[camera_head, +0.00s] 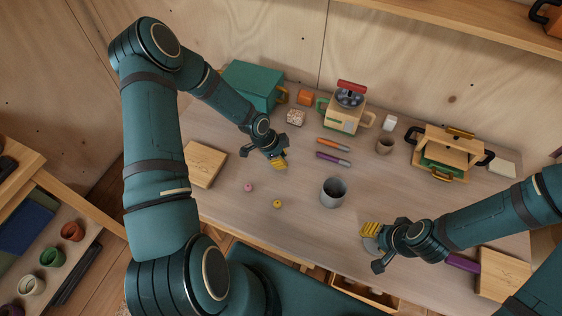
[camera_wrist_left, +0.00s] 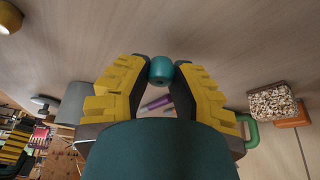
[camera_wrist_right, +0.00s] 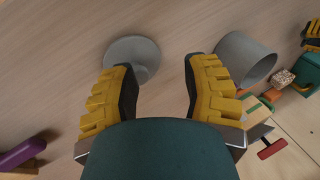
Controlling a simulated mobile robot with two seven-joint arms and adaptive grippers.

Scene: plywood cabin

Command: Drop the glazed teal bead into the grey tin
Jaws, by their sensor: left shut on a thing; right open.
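The glazed teal bead (camera_wrist_left: 161,69) is held between the fingertips of my left gripper (camera_wrist_left: 160,72) in the left wrist view. In the head view my left gripper (camera_head: 278,163) is over the table, left of and behind the tin, and the bead is hidden there. The grey tin (camera_head: 333,193) stands upright and open-topped on the table; it also shows in the right wrist view (camera_wrist_right: 243,60). My right gripper (camera_head: 371,236) is open and empty, low over the table to the right of and in front of the tin.
A pink bead (camera_head: 248,188) and a yellow bead (camera_head: 277,204) lie left of the tin. Orange (camera_head: 333,144) and purple (camera_head: 333,159) markers lie behind it.

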